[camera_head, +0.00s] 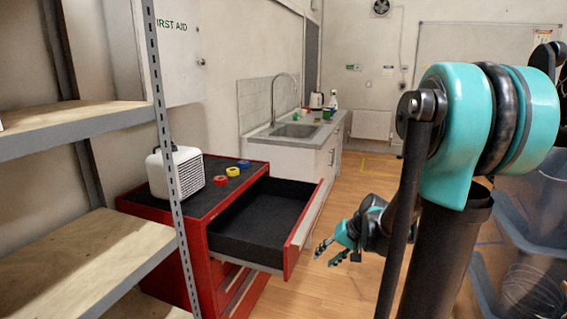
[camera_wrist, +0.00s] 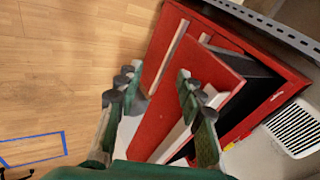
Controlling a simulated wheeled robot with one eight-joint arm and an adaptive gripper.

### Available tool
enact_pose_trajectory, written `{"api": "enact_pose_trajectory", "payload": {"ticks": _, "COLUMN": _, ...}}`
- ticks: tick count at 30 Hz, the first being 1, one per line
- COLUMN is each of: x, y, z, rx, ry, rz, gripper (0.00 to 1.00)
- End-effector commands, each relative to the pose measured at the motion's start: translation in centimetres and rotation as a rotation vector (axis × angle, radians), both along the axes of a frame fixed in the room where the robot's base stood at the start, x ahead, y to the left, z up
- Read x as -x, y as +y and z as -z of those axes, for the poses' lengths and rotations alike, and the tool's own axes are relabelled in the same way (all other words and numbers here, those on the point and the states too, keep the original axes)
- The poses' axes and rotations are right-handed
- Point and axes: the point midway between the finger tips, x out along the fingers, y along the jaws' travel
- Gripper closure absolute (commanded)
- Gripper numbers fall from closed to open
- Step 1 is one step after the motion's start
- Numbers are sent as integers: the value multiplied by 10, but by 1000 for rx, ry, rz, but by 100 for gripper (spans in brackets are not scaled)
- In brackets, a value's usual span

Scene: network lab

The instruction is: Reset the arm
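My gripper (camera_head: 329,252) hangs in the middle of the head view, just right of the open drawer's front. In the wrist view my gripper (camera_wrist: 158,84) has its two green fingers apart, with nothing between them but a view of the red cabinet below. The arm is bent, with its forearm reaching away from the turquoise joint at the right. The red tool cabinet (camera_head: 208,255) has its top drawer (camera_head: 262,226) pulled out, and the visible inside is empty and dark. The drawer (camera_wrist: 190,118) also shows beneath the fingers in the wrist view. I cannot tell whether the gripper touches it.
Shelving (camera_head: 90,250) stands at the left, a sink counter (camera_head: 295,132) behind. Clear plastic bins (camera_head: 530,235) stand at the right. Wooden floor (camera_head: 345,195) lies open between.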

Motion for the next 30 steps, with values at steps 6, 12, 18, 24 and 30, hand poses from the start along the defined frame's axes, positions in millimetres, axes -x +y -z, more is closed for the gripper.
{"api": "enact_pose_trajectory", "payload": {"ticks": 6, "x": 71, "y": -16, "z": 16, "rx": 240, "ry": -39, "rz": -45, "gripper": 62}}
{"api": "enact_pose_trajectory", "payload": {"ticks": 12, "x": 117, "y": -39, "z": 30, "rx": 426, "ry": -87, "rz": -86, "gripper": 62}}
{"api": "enact_pose_trajectory", "payload": {"ticks": 18, "x": 137, "y": -52, "z": 36, "rx": 515, "ry": -115, "rz": -107, "gripper": 62}}
{"api": "enact_pose_trajectory", "payload": {"ticks": 24, "x": 138, "y": -54, "z": 37, "rx": 528, "ry": -118, "rz": -109, "gripper": 62}}
{"api": "enact_pose_trajectory", "payload": {"ticks": 30, "x": 138, "y": -54, "z": 37, "rx": 525, "ry": -118, "rz": -109, "gripper": 62}}
